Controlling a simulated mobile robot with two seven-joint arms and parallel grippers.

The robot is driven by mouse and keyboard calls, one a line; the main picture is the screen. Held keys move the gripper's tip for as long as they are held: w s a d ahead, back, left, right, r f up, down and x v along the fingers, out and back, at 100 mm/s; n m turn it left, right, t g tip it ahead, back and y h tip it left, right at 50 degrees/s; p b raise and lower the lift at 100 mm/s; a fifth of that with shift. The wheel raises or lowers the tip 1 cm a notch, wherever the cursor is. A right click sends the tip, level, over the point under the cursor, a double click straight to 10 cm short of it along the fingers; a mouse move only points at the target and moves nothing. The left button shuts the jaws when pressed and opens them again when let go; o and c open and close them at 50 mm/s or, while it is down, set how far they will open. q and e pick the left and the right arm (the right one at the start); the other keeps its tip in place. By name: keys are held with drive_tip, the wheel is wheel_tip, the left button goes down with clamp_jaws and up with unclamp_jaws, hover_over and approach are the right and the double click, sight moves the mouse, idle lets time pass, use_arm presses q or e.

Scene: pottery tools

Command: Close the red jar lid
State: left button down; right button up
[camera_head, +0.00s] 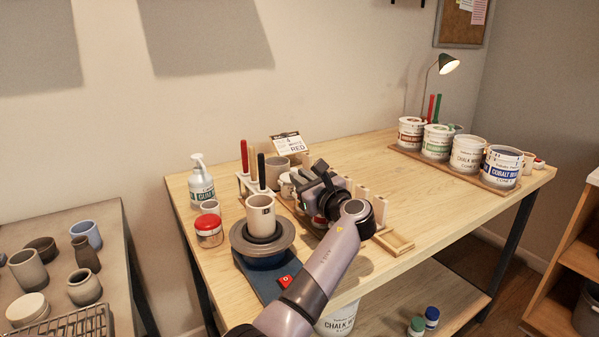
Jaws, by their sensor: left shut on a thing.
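A small clear jar with a red lid (209,222) stands at the front left of the wooden table, beside the pottery wheel. The lid sits on top of this jar. My left gripper (318,190) is to the right of it, beyond the wheel, among the pots and wooden blocks. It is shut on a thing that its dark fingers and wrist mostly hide. A pale container with a bit of red (320,219) shows just below the gripper; I cannot tell whether it is the held thing. My right gripper is not in view.
A cream cup (261,213) stands on the grey wheel (283,241). A rack with upright tools (243,184), a bottle (201,183) and a card reading RED (289,146) are behind. Glaze buckets (467,155) line the right end.

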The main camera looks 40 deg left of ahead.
use_arm(q)
drive_tip(key=shift+w+d+m+p, duration=0.2)
drive_tip(key=shift+w+m+p, duration=0.45)
drive_tip(key=shift+m, duration=0.3)
drive_tip(key=shift+w+d+m+p, duration=0.25)
drive_tip(key=shift+w+m+p, duration=0.2)
drive_tip(key=shift+m+p, duration=0.4)
drive_tip(key=shift+w+d+m+p, duration=0.2)
drive_tip(key=shift+w+m+p, duration=0.4)
drive_tip(key=shift+m, duration=0.4)
drive_tip(key=shift+f, duration=0.1)
